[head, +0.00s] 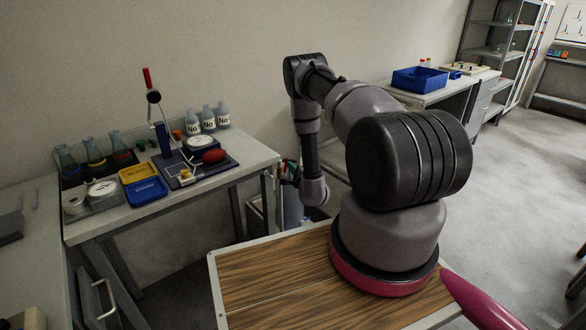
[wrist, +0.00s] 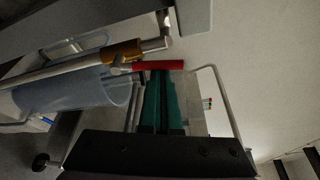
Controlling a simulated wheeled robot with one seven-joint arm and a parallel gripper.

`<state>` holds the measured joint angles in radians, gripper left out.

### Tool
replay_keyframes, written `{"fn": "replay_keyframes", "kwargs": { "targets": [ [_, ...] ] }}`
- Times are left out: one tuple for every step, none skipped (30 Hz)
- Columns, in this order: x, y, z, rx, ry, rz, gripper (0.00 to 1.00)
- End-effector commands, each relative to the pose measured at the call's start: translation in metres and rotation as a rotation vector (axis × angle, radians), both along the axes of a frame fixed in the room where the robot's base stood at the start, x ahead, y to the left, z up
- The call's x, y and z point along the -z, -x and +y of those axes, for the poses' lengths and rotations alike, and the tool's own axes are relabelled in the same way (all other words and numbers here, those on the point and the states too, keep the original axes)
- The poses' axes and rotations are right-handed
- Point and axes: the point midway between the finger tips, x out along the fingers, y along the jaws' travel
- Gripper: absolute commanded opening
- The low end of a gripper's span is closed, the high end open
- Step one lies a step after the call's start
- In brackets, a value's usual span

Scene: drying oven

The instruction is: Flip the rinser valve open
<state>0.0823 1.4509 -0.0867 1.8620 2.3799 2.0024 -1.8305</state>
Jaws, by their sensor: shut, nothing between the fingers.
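The rinser valve shows in the wrist view as a brass body (wrist: 122,52) on a metal pipe, with a red lever handle (wrist: 158,66) pointing to the right. My gripper (wrist: 160,77) has two green fingers side by side, closed together and empty. Their tips are right at the red handle; I cannot tell whether they touch it. In the head view the arm reaches down past the right end of the bench, and the valve is too small and hidden to make out there.
A large clear cylinder (wrist: 75,95) lies close beside the pipe and fingers in the wrist view. A bent metal rod (wrist: 228,105) stands right of the fingers. In the head view, a bench (head: 215,185) with bottles and trays is left of the arm.

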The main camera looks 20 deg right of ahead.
Motion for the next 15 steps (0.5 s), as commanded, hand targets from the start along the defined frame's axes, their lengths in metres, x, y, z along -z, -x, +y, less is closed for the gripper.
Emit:
{"fn": "replay_keyframes", "kwargs": {
  "targets": [
    [-0.0005,0.0004,0.0024,-0.002,-0.001,0.0,0.0],
    [-0.0006,0.0007,0.0031,-0.002,-0.001,0.0,0.0],
    [-0.0008,0.0011,0.004,-0.001,-0.001,0.002,0.0],
    [-0.001,0.0014,0.0046,-0.001,-0.002,0.002,0.0],
    [-0.0011,0.0016,0.0052,-0.001,-0.002,0.002,0.0],
    [-0.0013,0.0018,0.0058,-0.001,-0.002,0.002,0.0],
    [-0.0013,0.0019,0.0062,-0.001,-0.002,0.002,0.0],
    [-0.0015,0.0021,0.0066,-0.001,-0.003,0.002,0.0],
    [-0.0015,0.0022,0.007,-0.001,-0.003,0.002,0.0],
    [-0.0016,0.0023,0.0073,-0.001,-0.003,0.002,0.0],
    [-0.0016,0.0024,0.0075,-0.001,-0.003,0.002,0.0],
    [-0.0017,0.0024,0.0078,-0.001,-0.003,0.001,0.0],
    [-0.0018,0.0025,0.0079,-0.001,-0.003,0.001,0.0],
    [-0.0018,0.0025,0.008,-0.001,-0.003,0.001,0.0],
    [-0.0018,0.0026,0.0081,-0.001,-0.003,0.001,0.0]
  ]
}}
